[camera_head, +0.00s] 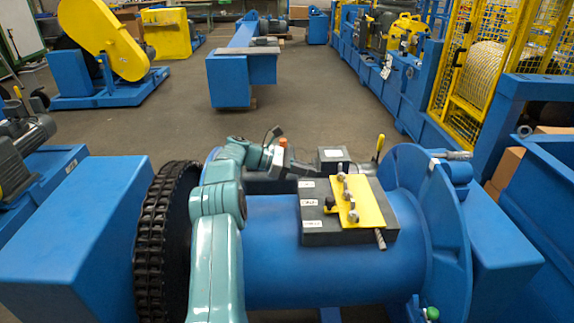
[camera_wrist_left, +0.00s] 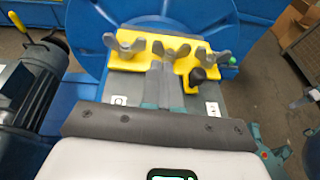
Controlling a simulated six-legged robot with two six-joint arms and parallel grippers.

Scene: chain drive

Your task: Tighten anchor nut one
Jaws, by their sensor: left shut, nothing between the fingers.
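Three grey wing nuts stand in a row on a yellow plate (camera_head: 373,207): far (camera_head: 341,178), middle (camera_head: 347,195) and near (camera_head: 353,215). The plate is on a dark labelled block (camera_head: 318,238) on the blue drum (camera_head: 275,265). In the left wrist view the nuts show as left (camera_wrist_left: 125,46), middle (camera_wrist_left: 170,50) and right (camera_wrist_left: 198,62), with a black knob (camera_wrist_left: 198,76) by the right one. My left gripper (camera_head: 302,167) is at the block's far left; its shut, empty fingers (camera_wrist_left: 160,75) are below the middle nut in that view. I cannot tell which nut is number one.
A chain-covered sprocket (camera_head: 165,240) is left of the drum and a blue flange (camera_head: 430,210) is right of it. A yellow-handled lever (camera_head: 380,145) rises behind the block. A grey motor (camera_wrist_left: 38,85) is at the left of the wrist view. Open floor lies behind.

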